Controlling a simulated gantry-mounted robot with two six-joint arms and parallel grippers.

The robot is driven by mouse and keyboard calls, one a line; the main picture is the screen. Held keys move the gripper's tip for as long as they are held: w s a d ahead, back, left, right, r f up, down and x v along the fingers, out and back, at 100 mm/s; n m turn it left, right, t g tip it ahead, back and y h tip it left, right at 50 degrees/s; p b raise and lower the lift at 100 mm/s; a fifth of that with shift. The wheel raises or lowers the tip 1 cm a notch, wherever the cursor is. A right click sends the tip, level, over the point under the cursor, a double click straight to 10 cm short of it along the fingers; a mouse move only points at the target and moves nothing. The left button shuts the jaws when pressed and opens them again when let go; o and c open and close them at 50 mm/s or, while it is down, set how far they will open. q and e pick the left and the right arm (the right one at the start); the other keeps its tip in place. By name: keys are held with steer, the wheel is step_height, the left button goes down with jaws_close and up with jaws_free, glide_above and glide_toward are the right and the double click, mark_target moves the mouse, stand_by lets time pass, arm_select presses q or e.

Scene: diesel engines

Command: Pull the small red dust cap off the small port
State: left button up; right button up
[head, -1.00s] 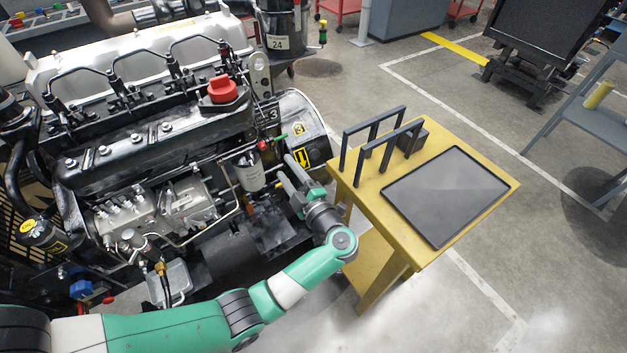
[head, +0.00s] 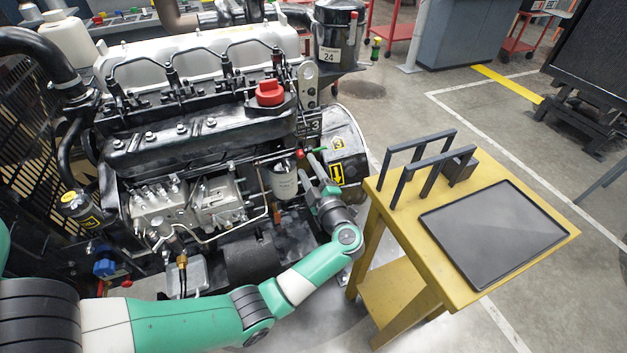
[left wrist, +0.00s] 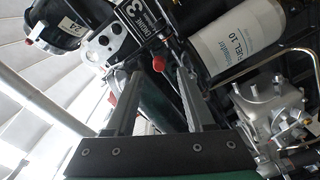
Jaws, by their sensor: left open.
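The small red dust cap (head: 299,153) shows in the head view at the engine's right end, beside the white fuel filter (head: 284,180). In the left wrist view the red cap (left wrist: 158,64) appears in the gap between the fingertips, a little beyond them. My left gripper (head: 309,166) is open and empty, with its fingers pointing up at the engine close to the cap. I cannot tell whether a finger touches it. The fingers (left wrist: 157,80) frame the cap in the wrist view. The port under the cap is not clear. My right gripper is not in view.
The engine (head: 190,140) fills the left, with a larger red cap (head: 270,92) on top. A yellow table (head: 400,240) with a black tray (head: 495,235) and dark rack (head: 425,165) stands at right. The fuel filter (left wrist: 225,40) is close right of the fingers in the wrist view.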

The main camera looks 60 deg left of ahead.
mark_target(302, 157)
arm_select(q)
steer(key=shift+w+a, duration=0.1)
steer(key=shift+a, duration=1.8)
steer(key=shift+r, duration=0.1)
steer(key=shift+p, duration=0.45)
jaws_close()
